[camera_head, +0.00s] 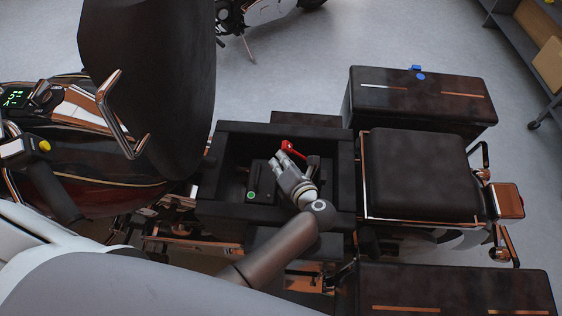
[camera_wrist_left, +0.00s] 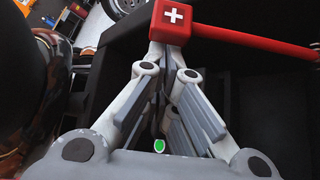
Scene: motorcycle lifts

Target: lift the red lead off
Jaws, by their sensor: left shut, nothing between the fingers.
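The red lead (camera_head: 292,146) shows in the head view as a small red piece with a short red cable, inside the open black compartment (camera_head: 207,180) of the motorcycle. In the left wrist view its red clamp block (camera_wrist_left: 172,18) bears a white cross, and its thick red cable (camera_wrist_left: 250,42) runs off to the right. My left gripper (camera_head: 280,157) reaches into the compartment, shut and empty, with its fingertips right by the clamp block. Whether they touch it I cannot tell. A dark battery (camera_head: 256,182) with a green indicator sits beside the fingers, partly hidden by them. My right gripper is not in view.
The raised seat (camera_head: 150,60) stands left of the compartment. A rear seat (camera_head: 415,170) and a side case (camera_head: 420,98) lie to the right, another case (camera_head: 455,290) nearer. The compartment walls close in around my gripper. Open floor (camera_head: 320,60) lies beyond.

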